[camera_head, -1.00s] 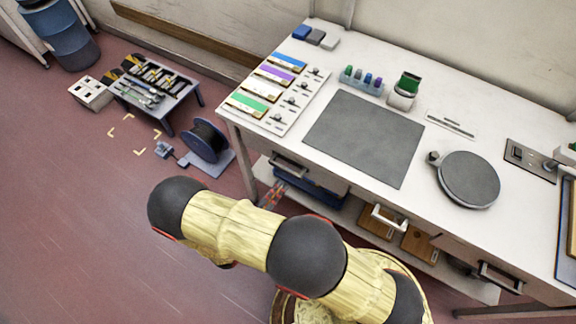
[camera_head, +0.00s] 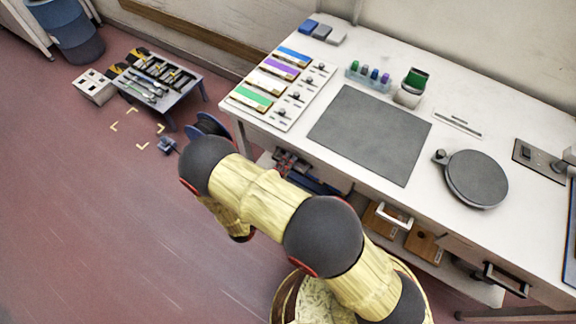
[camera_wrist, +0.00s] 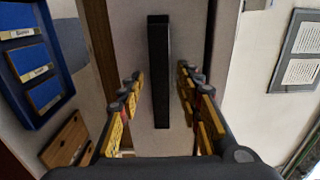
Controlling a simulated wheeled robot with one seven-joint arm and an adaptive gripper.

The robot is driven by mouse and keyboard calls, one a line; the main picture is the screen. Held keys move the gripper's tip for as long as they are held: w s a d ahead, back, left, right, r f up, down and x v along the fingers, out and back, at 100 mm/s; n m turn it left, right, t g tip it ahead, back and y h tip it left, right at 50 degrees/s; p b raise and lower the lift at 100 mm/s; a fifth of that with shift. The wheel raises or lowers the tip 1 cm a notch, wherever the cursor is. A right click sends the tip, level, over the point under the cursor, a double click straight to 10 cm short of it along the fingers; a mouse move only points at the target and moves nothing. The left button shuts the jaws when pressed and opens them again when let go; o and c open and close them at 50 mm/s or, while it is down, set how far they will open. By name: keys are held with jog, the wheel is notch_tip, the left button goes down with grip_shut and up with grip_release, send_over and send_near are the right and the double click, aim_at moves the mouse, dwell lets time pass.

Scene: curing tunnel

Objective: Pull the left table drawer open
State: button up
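The left table drawer sits under the left part of the white table (camera_head: 455,215); my arm and gripper partly cover it in the head view. In the wrist view its pale front (camera_wrist: 207,35) carries a long black bar handle (camera_wrist: 160,60), which runs upright in the picture. My gripper (camera_wrist: 159,80) is open, with its yellow-and-black fingers apart on either side of the handle's lower part. Clear gaps show between both fingers and the handle. The drawer looks shut.
A lower shelf holds wooden boxes (camera_head: 424,243) and a blue tray, which shows in the wrist view (camera_wrist: 62,40). A right drawer handle (camera_head: 506,281) sticks out. A blue reel (camera_head: 208,128) and a low tool stand (camera_head: 160,84) are on the floor at left.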

jog(key=shift+w, duration=0.1)
jog(key=shift+c, duration=1)
grip_shut()
